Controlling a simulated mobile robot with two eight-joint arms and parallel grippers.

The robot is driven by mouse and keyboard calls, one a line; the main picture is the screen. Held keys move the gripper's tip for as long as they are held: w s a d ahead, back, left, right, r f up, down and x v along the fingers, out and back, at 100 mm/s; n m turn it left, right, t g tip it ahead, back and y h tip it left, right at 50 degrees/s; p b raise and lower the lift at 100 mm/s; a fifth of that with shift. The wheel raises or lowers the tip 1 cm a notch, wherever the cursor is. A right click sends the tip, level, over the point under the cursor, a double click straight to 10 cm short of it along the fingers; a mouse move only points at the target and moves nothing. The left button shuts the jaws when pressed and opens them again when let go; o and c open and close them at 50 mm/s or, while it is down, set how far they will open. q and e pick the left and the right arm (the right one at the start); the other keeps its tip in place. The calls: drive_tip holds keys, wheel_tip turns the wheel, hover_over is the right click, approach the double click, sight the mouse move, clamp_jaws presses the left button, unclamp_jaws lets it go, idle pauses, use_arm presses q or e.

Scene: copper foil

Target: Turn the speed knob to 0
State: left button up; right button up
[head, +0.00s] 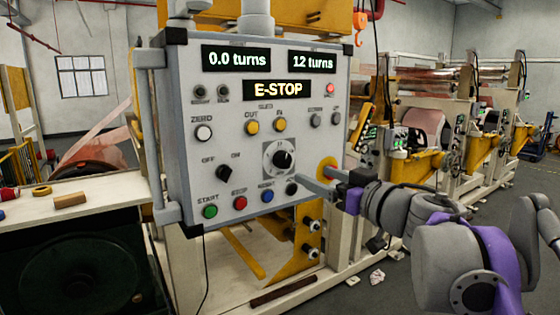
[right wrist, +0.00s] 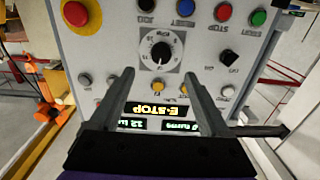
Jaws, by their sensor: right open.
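The speed knob (head: 283,160) is a black knob on a white numbered dial, low on the right half of the grey control panel (head: 180,100). In the right wrist view the knob (right wrist: 161,52) appears just beyond my fingertips, between their lines. My right gripper (head: 312,186) reaches in from the right, at the panel's lower right in the head view. Its two fingers (right wrist: 158,76) are spread with nothing between them and appear apart from the knob. The dial numbers are too small to read. My left gripper is not in view.
A yellow-ringed red emergency button (head: 327,168) sits right of the knob, near my right gripper. Several buttons surround the dial, including a blue one (head: 266,196). The lit display (head: 278,90) reads E-STOP. A workbench (head: 80,196) stands left; machines stand behind right.

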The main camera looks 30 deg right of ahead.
sight(286, 162)
drive_tip(key=w, duration=0.3)
drive_tip(key=w+a+p, duration=0.1)
drive_tip(key=w, duration=0.6)
drive_tip(key=shift+a+p, duration=0.15)
drive_tip(key=shift+p, duration=0.25)
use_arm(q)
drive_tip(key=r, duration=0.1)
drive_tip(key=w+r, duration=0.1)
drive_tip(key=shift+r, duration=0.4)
use_arm(e)
clamp_jaws()
